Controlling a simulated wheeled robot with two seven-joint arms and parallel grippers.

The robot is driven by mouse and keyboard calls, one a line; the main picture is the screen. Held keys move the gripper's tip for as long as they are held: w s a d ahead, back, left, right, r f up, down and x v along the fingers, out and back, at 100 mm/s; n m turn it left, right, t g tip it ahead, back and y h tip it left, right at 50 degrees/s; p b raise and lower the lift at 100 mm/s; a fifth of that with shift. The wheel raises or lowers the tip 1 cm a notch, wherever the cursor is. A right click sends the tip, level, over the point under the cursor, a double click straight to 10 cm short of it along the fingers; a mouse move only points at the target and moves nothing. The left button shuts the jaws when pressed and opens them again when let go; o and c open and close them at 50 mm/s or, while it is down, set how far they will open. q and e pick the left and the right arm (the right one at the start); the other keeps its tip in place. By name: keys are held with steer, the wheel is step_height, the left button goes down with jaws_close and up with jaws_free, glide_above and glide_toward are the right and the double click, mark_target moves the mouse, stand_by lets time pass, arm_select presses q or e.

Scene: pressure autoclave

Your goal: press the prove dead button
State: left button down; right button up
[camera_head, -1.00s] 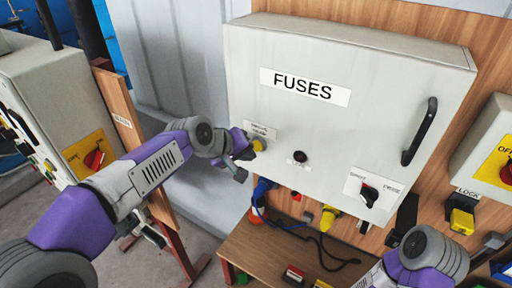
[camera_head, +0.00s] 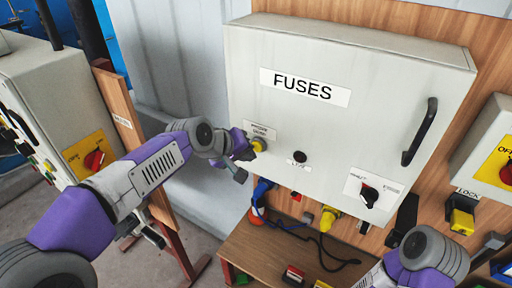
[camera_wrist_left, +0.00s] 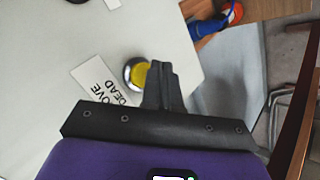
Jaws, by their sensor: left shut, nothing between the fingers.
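The prove dead button (camera_head: 259,145) is a yellow button in a metal ring at the lower left of the grey fuse box (camera_head: 350,130). Its label (camera_head: 262,130) sits just above it, and in the left wrist view the label (camera_wrist_left: 104,82) reads "...OVE DEAD". The button (camera_wrist_left: 139,73) shows there right beside the fingertips. My left gripper (camera_head: 246,152) is shut and empty, its tips at the button's edge; I cannot tell whether they touch it. My right arm (camera_head: 428,255) shows at the lower right; its gripper fingers cannot be made out clearly.
A black knob (camera_head: 300,157) and a rotary switch (camera_head: 369,195) are on the same panel. A black handle (camera_head: 420,131) is at its right. Blue and yellow plugs hang below, above a wooden bench (camera_head: 262,254). A grey cabinet (camera_head: 55,95) stands left.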

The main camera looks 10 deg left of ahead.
arm_select(q)
steer(key=shift+w, duration=0.2)
stand_by(0.7)
steer(key=shift+w+d, duration=0.15)
steer(key=shift+w, duration=0.1)
steer(key=shift+w+d, duration=0.15)
steer(key=shift+w, duration=0.25)
stand_by(0.8)
steer(key=shift+s, duration=0.15)
steer(key=shift+s+a, duration=0.3)
steer(key=shift+s, duration=0.4)
steer(key=shift+s+a+p, duration=0.25)
steer(key=shift+s+a, duration=0.05)
steer(key=shift+s, duration=0.5)
steer(key=shift+s+a+p, duration=0.2)
steer(key=shift+s+a, duration=0.05)
steer(key=shift+s, duration=0.5)
steer(key=shift+s+a+p, duration=0.25)
steer(key=shift+s+a, duration=0.05)
steer(key=shift+s, duration=0.5)
